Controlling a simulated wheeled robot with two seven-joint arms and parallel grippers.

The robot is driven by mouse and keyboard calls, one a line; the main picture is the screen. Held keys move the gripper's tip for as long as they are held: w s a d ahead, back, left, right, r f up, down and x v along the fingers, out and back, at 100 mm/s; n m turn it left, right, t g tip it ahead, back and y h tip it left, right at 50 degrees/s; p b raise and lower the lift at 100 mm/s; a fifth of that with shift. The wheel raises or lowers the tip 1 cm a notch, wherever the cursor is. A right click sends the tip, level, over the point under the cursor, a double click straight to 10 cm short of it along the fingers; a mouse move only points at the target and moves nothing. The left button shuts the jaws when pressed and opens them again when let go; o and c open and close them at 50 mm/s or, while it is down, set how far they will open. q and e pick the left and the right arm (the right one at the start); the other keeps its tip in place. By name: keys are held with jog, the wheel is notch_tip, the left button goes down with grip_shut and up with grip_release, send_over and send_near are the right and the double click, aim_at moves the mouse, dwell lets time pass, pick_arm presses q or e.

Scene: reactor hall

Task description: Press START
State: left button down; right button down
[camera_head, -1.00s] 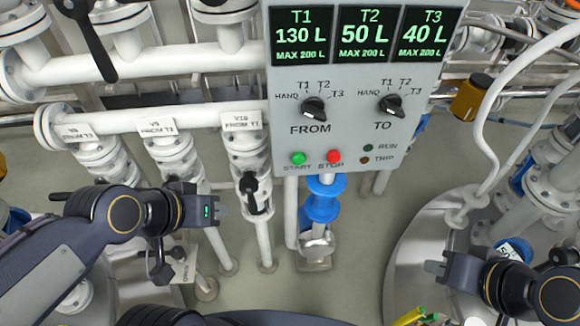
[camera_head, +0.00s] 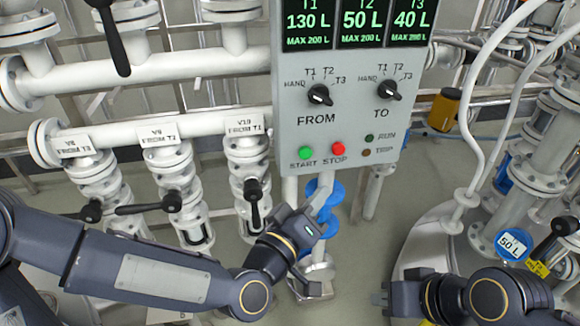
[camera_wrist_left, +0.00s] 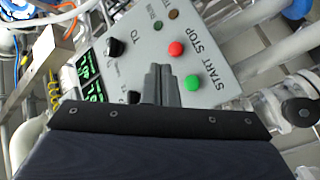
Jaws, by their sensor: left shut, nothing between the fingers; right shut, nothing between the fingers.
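The green START button (camera_head: 305,154) is on the lower left of the grey control panel (camera_head: 350,120), with the red STOP button (camera_head: 337,148) to its right. In the left wrist view the START button (camera_wrist_left: 193,83) lies just right of my left fingertips (camera_wrist_left: 160,72), and the STOP button (camera_wrist_left: 176,48) is above them. My left gripper (camera_head: 318,198) is shut and empty, below the two buttons and apart from them in the head view. My right gripper (camera_head: 380,300) is shut and empty at the lower right, away from the panel.
The FROM dial (camera_head: 319,95) and TO dial (camera_head: 388,90) sit above the buttons. The RUN lamp (camera_head: 369,138) and TRIP lamp (camera_head: 367,151) look dark. White pipes and a valve handle (camera_head: 254,200) stand left of the panel. A blue valve (camera_head: 322,210) is below it.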

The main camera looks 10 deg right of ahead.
aim_at(305, 153)
dwell(0.4)
pick_arm(q)
jog(key=w+p, duration=0.1)
jog(key=w, duration=0.7)
jog(key=shift+w+a, duration=0.15)
jog(key=shift+w, duration=0.25)
dwell(1.7)
jog(key=shift+w, duration=0.45)
